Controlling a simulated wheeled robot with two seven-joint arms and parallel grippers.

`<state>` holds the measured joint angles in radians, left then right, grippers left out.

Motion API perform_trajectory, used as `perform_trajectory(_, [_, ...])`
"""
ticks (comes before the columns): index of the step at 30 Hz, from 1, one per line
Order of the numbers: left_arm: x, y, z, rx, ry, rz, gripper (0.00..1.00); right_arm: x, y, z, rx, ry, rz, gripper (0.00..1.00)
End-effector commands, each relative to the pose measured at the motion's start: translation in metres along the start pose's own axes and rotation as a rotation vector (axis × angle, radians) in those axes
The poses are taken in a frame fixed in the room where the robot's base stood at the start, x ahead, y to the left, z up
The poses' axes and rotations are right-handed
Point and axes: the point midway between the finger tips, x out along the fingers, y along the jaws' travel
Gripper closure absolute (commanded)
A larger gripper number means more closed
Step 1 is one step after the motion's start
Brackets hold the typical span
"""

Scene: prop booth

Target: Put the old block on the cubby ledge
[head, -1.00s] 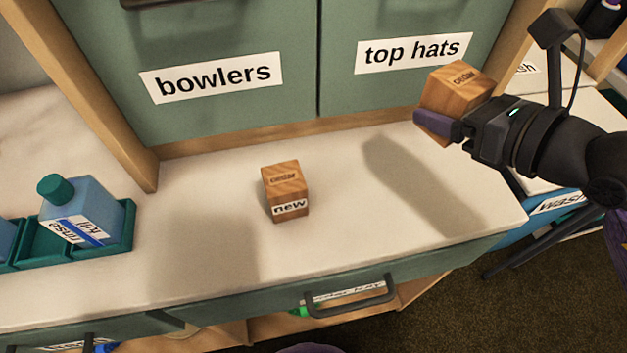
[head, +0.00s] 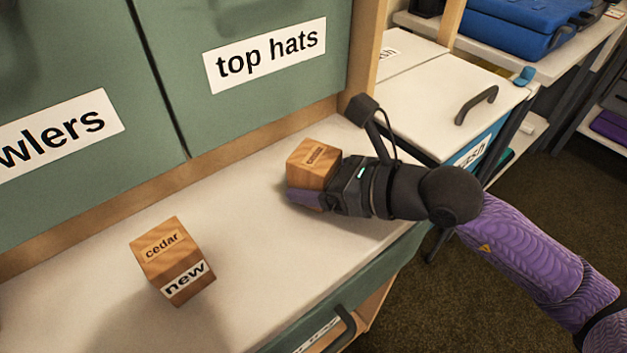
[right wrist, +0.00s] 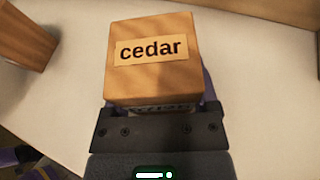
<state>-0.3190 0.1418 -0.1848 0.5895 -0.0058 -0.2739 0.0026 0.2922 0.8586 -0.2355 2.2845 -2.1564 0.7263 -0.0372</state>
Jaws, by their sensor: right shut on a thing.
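A wooden block with a "cedar" plate (head: 314,160) is in my right gripper (head: 305,195), over the right part of the white counter. In the right wrist view the same block (right wrist: 152,75) shows its "cedar" top; a label on its gripper-facing side is mostly hidden and cannot be read. My right gripper is shut on it. I cannot tell whether the block touches the counter. A second wooden block marked "cedar" and "new" (head: 172,262) stands on the counter to the left, apart from the gripper. No cubby ledge is identifiable.
Green cabinet doors labelled "top hats" (head: 265,55) and "wlers" (head: 55,138) rise behind the white counter (head: 255,255). A white-lidded bin (head: 440,95) stands right of the counter. Shelving with a blue case (head: 520,25) is at the back right.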

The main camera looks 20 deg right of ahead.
Motion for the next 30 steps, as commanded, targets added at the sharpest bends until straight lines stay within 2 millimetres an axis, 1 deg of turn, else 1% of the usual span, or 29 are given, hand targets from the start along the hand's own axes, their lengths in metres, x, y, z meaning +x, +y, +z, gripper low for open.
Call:
perform_trajectory(5, [0.002,-0.001,-0.001,0.001,0.0,-0.002,0.41,0.001,0.0,-0.002,0.0,0.0,0.0,0.85])
perform_trajectory(6, [0.001,-0.002,-0.001,0.001,0.001,-0.003,0.41,0.001,0.0,-0.002,0.0,0.0,0.0,0.18])
perform_trajectory(9, [0.001,-0.003,-0.004,0.001,0.005,-0.004,0.41,0.0,0.0,-0.001,0.0,0.0,-0.001,0.0])
perform_trajectory(15, [0.001,-0.004,-0.009,0.0,0.013,-0.007,0.41,0.0,0.0,-0.001,0.0,0.0,0.0,0.0])
perform_trajectory(19, [0.001,-0.004,-0.009,0.0,0.013,-0.007,0.41,0.0,0.0,-0.001,0.0,0.0,0.0,0.0])
perform_trajectory(21, [-0.002,-0.005,-0.009,0.0,0.015,-0.008,0.41,-0.001,0.0,0.003,-0.001,-0.001,-0.001,0.0])
perform_trajectory(22, [-0.003,-0.005,-0.009,0.0,0.015,-0.008,0.41,-0.003,0.0,0.002,0.0,0.0,-0.001,0.0])
perform_trajectory(30, [-0.013,-0.005,-0.005,0.0,0.016,-0.008,0.41,-0.044,-0.001,0.001,0.004,0.005,-0.003,0.0])
